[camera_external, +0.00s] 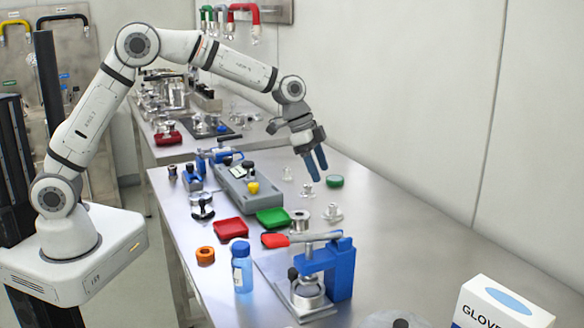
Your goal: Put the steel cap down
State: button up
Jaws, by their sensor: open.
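My gripper (319,170) hangs above the back right of the steel bench, fingers pointing down. Its two blue fingers are apart and nothing shows between them. Small shiny pieces stand on the bench below and around it: a steel spool-like piece (300,220), a flanged metal piece (332,212), a small one (307,190) just under the fingers and another (287,173) to the left. I cannot tell which of these is the steel cap. The gripper appears apart from them, though the gap to the small piece below is hard to judge.
A green round lid (334,181) lies right beside the fingers. A grey instrument box (250,187), red tray (230,229) and green tray (272,217) lie left. A blue clamp press (325,268), blue bottle (242,268) and glove box (500,305) stand in front. The right bench side is clear.

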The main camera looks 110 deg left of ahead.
jog(key=s+d+r, duration=0.3)
jog(key=s+d, duration=0.1)
jog(key=d, duration=0.4)
jog(key=s+d+r+g, duration=0.1)
jog(key=s+d+r, duration=0.25)
jog(key=d, duration=0.45)
jog(key=s+d+r, duration=0.2)
jog(key=s+d, duration=0.3)
jog(key=d, duration=0.2)
jog(key=s+d+f, duration=0.1)
jog(key=s+d, duration=0.5)
jog(key=s, duration=0.3)
jog(key=s+d+f, duration=0.2)
jog(key=s+d, duration=0.3)
jog(key=s, duration=0.4)
jog(key=shift+s+d+f+g, duration=0.15)
jog(key=shift+s+d+g, duration=0.15)
jog(key=shift+s+d, duration=0.05)
